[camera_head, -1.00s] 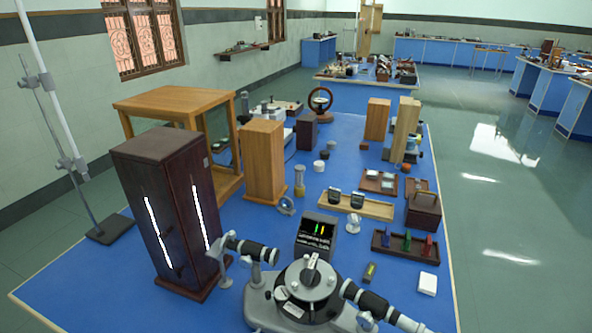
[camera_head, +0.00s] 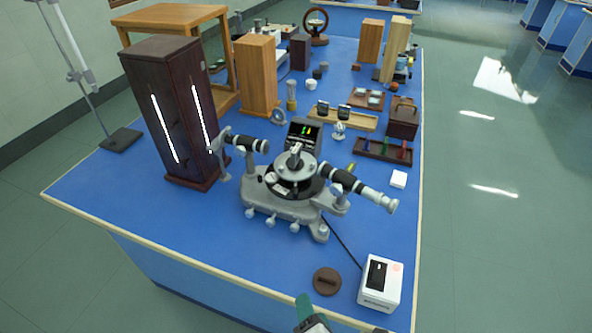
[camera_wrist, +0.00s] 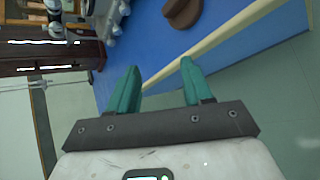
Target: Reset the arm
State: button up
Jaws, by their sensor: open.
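My gripper (camera_wrist: 157,85) is open and empty in the wrist view, with two teal fingers apart. It is near the front edge of the blue bench, with pale floor behind the right finger. In the head view only part of a teal finger and the arm end shows at the bottom edge, near the bench's front edge. A round brown disc (camera_head: 327,281) lies on the bench close to that edge; it also shows at the top of the wrist view (camera_wrist: 184,12). No object is between the fingers.
A grey spectrometer (camera_head: 290,188) stands mid-bench. A white box with a dark screen (camera_head: 380,284) sits at the front right corner. A tall dark cabinet (camera_head: 172,110) with lit slits stands at left. The front left of the blue bench (camera_head: 150,215) is clear.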

jog(key=s+d+f+m+g+h, duration=0.2)
jog(key=d+f+m, duration=0.1)
jog(key=d+m, duration=0.45)
jog(key=s+d+f+m+g+h, duration=0.25)
jog(key=d+m, duration=0.35)
jog(key=d, duration=0.3)
jog(key=s+d+f+m+g+y, duration=0.2)
jog(key=s+d+m+g, duration=0.3)
jog(key=s+m, duration=0.6)
jog(key=d+m, duration=0.2)
jog(key=shift+s+d, duration=0.35)
jog(key=shift+d, duration=0.05)
